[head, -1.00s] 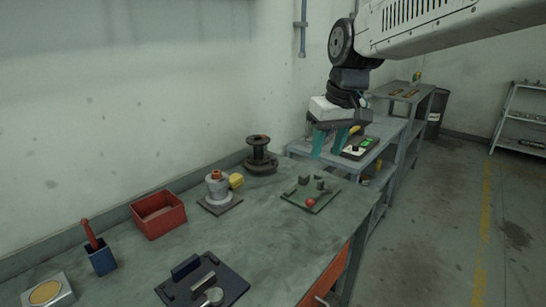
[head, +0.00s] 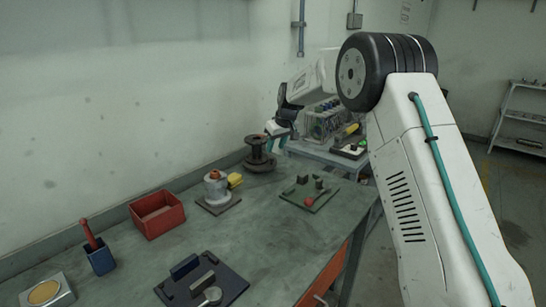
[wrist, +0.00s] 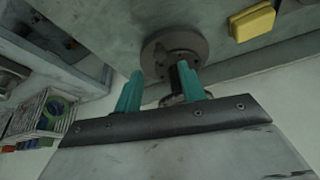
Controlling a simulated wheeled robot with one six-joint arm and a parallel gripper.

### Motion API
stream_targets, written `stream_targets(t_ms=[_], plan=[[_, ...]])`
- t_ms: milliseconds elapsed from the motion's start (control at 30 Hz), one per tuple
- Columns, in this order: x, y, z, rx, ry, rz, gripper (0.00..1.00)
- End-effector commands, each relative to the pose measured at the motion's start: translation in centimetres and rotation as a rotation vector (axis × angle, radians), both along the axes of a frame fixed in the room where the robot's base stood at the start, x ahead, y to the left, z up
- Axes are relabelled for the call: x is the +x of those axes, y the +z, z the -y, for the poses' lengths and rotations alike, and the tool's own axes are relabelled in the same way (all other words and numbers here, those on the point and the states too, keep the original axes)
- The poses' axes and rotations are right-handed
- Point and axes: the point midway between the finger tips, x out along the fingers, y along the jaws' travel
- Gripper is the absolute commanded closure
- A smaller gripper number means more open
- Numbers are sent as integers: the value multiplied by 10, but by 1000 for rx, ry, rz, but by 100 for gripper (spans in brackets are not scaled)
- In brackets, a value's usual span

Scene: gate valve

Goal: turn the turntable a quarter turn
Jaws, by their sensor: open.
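A dark spool-shaped stand (head: 251,160) with round flanges is the likeliest turntable; nothing in view is marked as one. It stands at the back of the workbench, near the wall. My gripper (head: 275,146) is open, just right of its upper part in the head view. In the wrist view, the spool's round flange (wrist: 175,45) lies just beyond the fingertips of my gripper (wrist: 158,75), with a dark post showing between the teal fingers. I cannot tell whether a finger touches it.
A grey fixture with an orange top (head: 215,187) and a yellow block (head: 235,180) stand left of the spool. A green board (head: 322,205) with small parts and a red ball lies to the right. A red bin (head: 158,214) is farther left. The bench middle is clear.

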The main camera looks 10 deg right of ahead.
Motion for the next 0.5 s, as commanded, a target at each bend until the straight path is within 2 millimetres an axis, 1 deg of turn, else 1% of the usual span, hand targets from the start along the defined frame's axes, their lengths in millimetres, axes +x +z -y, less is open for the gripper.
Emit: stream_targets(t_ms=[33, 200, 333, 500], plan=[[3, -9, -1, 0, 0, -2, 60], [12, -35, -5, 0, 0, -3, 60], [18, -48, -8, 0, 0, -3, 60], [21, -55, -9, 0, 0, 0, 60]])
